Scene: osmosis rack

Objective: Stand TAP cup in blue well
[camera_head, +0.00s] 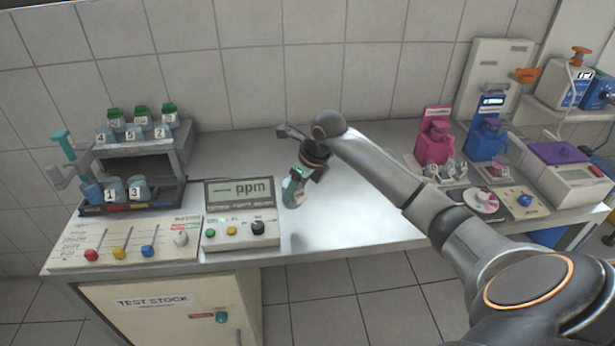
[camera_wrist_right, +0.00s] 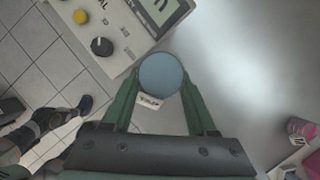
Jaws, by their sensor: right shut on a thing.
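My right gripper (camera_head: 291,187) is shut on a small cup, above the bench just right of the ppm meter. In the right wrist view, the green fingers (camera_wrist_right: 162,100) close around the cup (camera_wrist_right: 161,74), which shows a round grey-blue top and a white label too small to read. In the head view the fingers mostly hide it. The rack (camera_head: 186,160) stands at the left. Its lower row has red, yellow and blue marks; the blue mark (camera_head: 165,204) is at the right end, with no cup seen above it. My left gripper is not in view.
Cups 1 (camera_head: 113,190) and 3 (camera_head: 138,187) stand in the lower row; several green-capped cups stand on top. The ppm meter (camera_head: 240,192) and a knob panel (camera_head: 120,238) are in front. Pink (camera_head: 434,140) and blue (camera_head: 486,138) devices stand right. The middle bench is clear.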

